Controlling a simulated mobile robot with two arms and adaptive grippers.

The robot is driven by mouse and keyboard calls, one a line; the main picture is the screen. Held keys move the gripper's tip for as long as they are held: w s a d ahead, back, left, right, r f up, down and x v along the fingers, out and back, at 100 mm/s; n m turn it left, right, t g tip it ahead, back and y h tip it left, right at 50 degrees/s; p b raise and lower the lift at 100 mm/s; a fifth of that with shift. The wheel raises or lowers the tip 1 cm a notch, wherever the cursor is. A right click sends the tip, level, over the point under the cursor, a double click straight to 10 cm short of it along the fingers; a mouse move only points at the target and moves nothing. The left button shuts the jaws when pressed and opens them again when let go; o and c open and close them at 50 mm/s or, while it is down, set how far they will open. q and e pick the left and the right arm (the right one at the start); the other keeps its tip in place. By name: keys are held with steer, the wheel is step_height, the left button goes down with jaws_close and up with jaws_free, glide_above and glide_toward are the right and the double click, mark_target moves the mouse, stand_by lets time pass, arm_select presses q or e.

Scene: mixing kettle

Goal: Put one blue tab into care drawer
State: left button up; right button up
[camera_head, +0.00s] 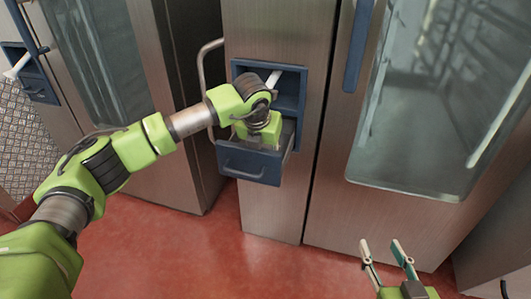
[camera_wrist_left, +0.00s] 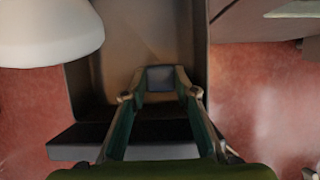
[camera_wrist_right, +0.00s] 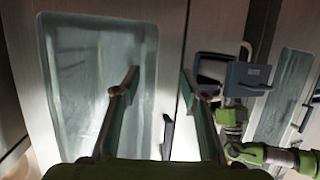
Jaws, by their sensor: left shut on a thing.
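The care drawer (camera_head: 252,165) is a blue drawer pulled out from a steel cabinet, with a bar handle on its front. My left gripper reaches down into it from above; its fingers are mostly hidden by the wrist in the head view. In the left wrist view my left gripper (camera_wrist_left: 160,80) is shut on a small blue-grey square, the blue tab (camera_wrist_left: 160,77), held between the fingertips over the drawer interior (camera_wrist_left: 118,30). Whether the tab touches the drawer's bottom I cannot tell. My right gripper (camera_head: 386,250) is open and empty, low in front of the cabinet.
A blue-framed recess (camera_head: 290,100) with a white part (camera_head: 274,78) sits just above the drawer. A curved metal handle (camera_head: 203,60) stands to its left. A large glass-windowed door (camera_head: 430,110) is at right. The red floor (camera_head: 190,255) in front is clear.

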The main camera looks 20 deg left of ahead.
arm_select(q)
steer(key=shift+f, duration=0.4)
steer(key=o, duration=1.2)
steer(key=shift+c, duration=0.2)
steer(key=o, duration=0.5)
steer(key=shift+c, duration=0.2)
arm_select(e)
steer(key=shift+w+a+r+t+y, duration=0.1)
steer(key=shift+w+a+r+t, duration=0.1)
steer(key=shift+r, duration=0.2)
steer(key=shift+w+a+r+t+y, duration=0.1)
steer(key=shift+r+t, duration=0.1)
steer(key=shift+r, duration=0.2)
steer(key=shift+w+a+r+t+y, duration=0.1)
steer(key=shift+w+r+t, duration=0.1)
steer(key=shift+r, duration=0.2)
